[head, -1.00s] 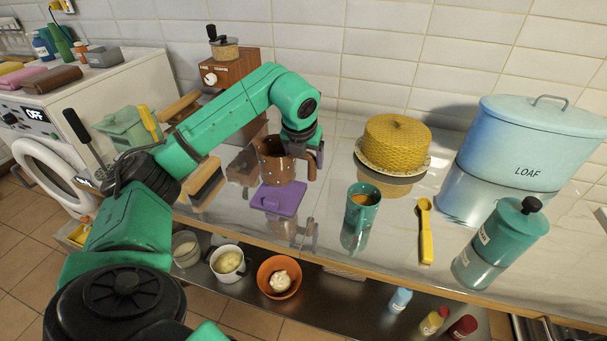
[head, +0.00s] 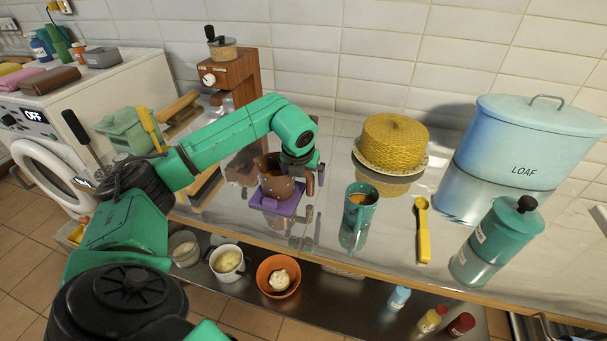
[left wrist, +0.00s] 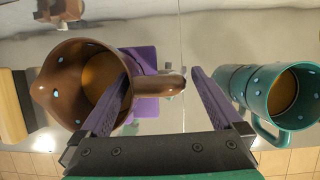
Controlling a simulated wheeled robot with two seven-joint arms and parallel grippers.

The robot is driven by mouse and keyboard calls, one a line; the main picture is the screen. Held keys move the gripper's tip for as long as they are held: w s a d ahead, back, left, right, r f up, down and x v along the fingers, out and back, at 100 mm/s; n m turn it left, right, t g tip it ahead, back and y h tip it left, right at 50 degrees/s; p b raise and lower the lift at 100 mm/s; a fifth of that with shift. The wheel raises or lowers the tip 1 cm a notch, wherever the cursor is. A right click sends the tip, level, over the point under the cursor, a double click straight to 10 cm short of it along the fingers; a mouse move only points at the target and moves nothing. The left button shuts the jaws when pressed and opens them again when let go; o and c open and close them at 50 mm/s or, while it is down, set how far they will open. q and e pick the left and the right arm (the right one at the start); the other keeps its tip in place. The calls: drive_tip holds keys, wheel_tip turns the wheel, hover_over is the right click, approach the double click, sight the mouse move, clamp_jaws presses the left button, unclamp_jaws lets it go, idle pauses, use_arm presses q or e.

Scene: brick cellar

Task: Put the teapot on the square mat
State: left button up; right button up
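The brown teapot (head: 275,184), with pale blue dots, stands upright on the purple square mat (head: 255,203); its base covers much of the mat. In the left wrist view the teapot (left wrist: 68,85) shows from above with an amber inside and its handle pointing right; part of the mat (left wrist: 145,58) shows behind it. My left gripper (head: 314,180) is at the teapot's right side. Its purple fingers (left wrist: 160,72) are spread apart, with the handle between them and a gap at the right finger. My right gripper is not in view.
A teal mug (head: 361,208) stands right of the gripper, and also shows close to the right finger in the wrist view (left wrist: 282,92).

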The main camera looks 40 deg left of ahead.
use_arm(q)
drive_tip(key=shift+r, duration=0.35)
drive_tip(key=b+v, duration=0.2)
drive_tip(key=v, duration=0.9)
drive_tip(key=shift+r, duration=0.3)
drive_tip(key=shift+s+d, duration=0.1)
